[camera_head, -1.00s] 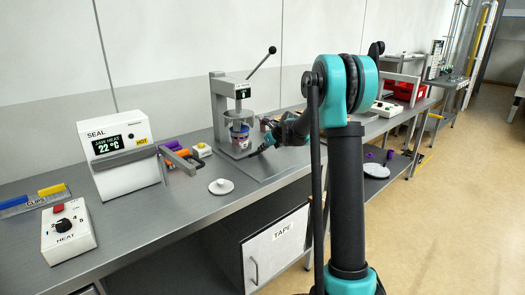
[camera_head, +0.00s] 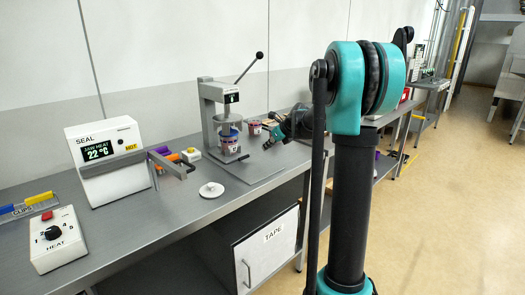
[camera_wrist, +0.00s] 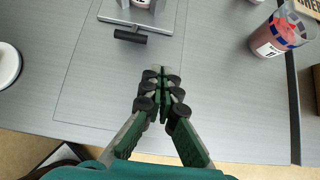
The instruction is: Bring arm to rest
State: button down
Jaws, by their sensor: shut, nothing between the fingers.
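My gripper (camera_wrist: 160,95) is shut and empty in the wrist view, above the grey bench top (camera_wrist: 90,75). In the head view my gripper (camera_head: 268,143) is small, to the right of the press (camera_head: 210,110), and my arm's upper links fill the right of the picture. A cup (camera_head: 228,138) stands in the press under its head. The press base with a black bar (camera_wrist: 130,36) shows at the top of the wrist view, apart from my fingers.
A labelled cup (camera_wrist: 277,38) stands near the bench's right edge in the wrist view. A white round lid (camera_head: 211,190), the SEAL box (camera_head: 103,160) and the HEAT box (camera_head: 55,238) sit along the bench to the left. Floor (camera_head: 440,200) is open at right.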

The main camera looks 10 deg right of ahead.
jog(key=s+f+n, duration=0.1)
jog(key=s+n, duration=0.1)
jog(key=s, duration=0.1)
jog(key=s+f+n, duration=0.1)
jog(key=s+n, duration=0.2)
jog(key=s, duration=0.1)
jog(key=s+f+n+g+h, duration=0.1)
jog(key=s+n, duration=0.1)
jog(key=s, duration=0.2)
jog(key=shift+s+f+n, duration=0.15)
jog(key=shift+f+n, duration=0.1)
jog(key=shift+n, duration=0.15)
jog(key=s+d+f+n+h, duration=0.1)
jog(key=s+f+n, duration=0.3)
jog(key=s+n, duration=0.3)
jog(key=s+d+f+n+g+h, duration=0.1)
jog(key=s+f+n, duration=0.4)
jog(key=s, duration=0.8)
jog(key=s+d+f+n+g+h, duration=0.1)
jog(key=s+d+f+n+h, duration=0.1)
jog(key=s+f+n, duration=0.3)
jog(key=s+n, duration=0.4)
jog(key=s, duration=0.1)
jog(key=shift+d, duration=0.3)
